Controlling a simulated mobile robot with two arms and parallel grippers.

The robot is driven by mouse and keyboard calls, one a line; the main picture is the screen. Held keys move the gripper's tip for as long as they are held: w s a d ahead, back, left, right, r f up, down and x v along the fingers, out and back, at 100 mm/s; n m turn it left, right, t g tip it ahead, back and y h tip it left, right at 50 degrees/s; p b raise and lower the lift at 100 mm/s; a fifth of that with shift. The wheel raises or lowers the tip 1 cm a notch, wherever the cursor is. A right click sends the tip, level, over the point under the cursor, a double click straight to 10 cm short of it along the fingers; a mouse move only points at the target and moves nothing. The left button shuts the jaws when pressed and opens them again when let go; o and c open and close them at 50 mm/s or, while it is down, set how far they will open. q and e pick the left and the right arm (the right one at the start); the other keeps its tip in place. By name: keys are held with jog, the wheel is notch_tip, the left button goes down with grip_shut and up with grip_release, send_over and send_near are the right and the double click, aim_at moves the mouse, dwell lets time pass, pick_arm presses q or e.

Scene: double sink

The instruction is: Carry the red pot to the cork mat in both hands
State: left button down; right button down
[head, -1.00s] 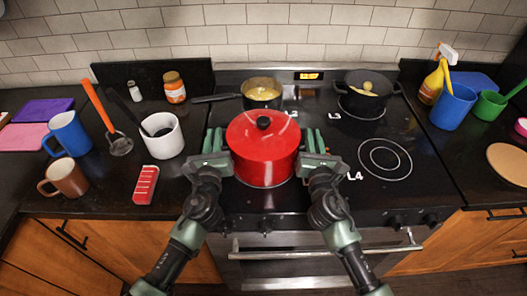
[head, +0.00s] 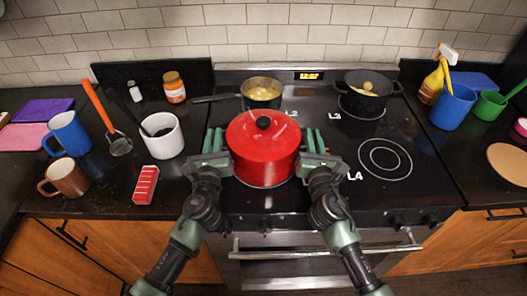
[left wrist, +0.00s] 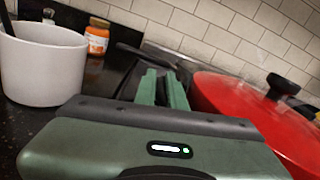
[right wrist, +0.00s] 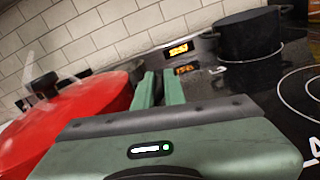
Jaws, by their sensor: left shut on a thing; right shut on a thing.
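The red pot (head: 264,160), with a red lid and a black knob, stands upright at the front left of the black stovetop. My left gripper (head: 212,141) is at the pot's left side and my right gripper (head: 315,141) at its right side, both shut on the pot. The handles between the fingers are hidden. The pot also fills the right of the left wrist view (left wrist: 235,100) and the left of the right wrist view (right wrist: 75,125). The round cork mat (head: 508,164) lies on the right counter, cut by the picture edge.
A pan of yellow food (head: 262,95) and a dark pot (head: 367,95) stand on the back burners. The front right burner (head: 385,158) is bare. A blue cup (head: 453,107) and green cup (head: 488,107) stand behind the mat.

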dwell(0.4)
pick_arm(q)
jog(key=shift+r, duration=0.25)
pick_arm(e)
jog(key=shift+r, duration=0.25)
pick_arm(q)
jog(key=shift+w, duration=0.15)
pick_arm(e)
jog(key=shift+w, duration=0.15)
